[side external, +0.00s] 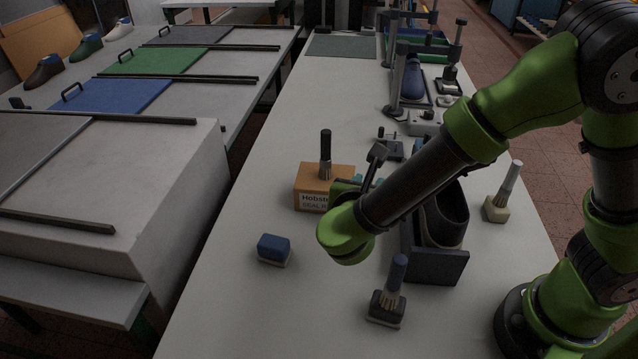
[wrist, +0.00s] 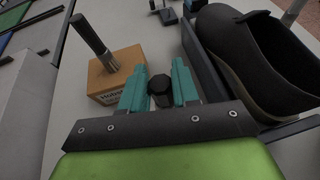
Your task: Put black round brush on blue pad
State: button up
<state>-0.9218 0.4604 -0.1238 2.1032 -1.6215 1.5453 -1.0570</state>
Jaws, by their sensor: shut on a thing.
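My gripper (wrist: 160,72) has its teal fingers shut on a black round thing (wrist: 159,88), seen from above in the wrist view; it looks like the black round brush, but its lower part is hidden. In the side view the teal fingertips (side external: 367,181) show just right of the wooden box, and my arm hides most of the grip. A blue pad-like block (side external: 273,247) with a pale base lies on the table, left of my gripper and nearer the camera.
A brush with a black handle (side external: 325,152) stands on a labelled wooden box (side external: 309,190), close left of my fingers. A black shoe (side external: 446,214) sits in a dark holder (side external: 436,268) to the right. A blue-handled brush (side external: 389,292) stands in front. The table around the blue block is clear.

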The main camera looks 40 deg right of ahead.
jog(key=w+a+r+n+t+y, duration=0.2)
jog(key=w+a+n+y, duration=0.15)
jog(key=a, duration=0.45)
jog(key=w+a+r+n+t+y, duration=0.2)
jog(key=w+a+r+t, duration=0.1)
jog(key=w+a, duration=0.3)
send_over(273, 241)
notch_tip(273, 241, down, 6)
jog(key=shift+n, duration=0.35)
jog(key=shift+f, duration=2.1)
jog(key=o, duration=1)
jog(key=shift+f, duration=0.15)
jog(key=shift+o, duration=0.2)
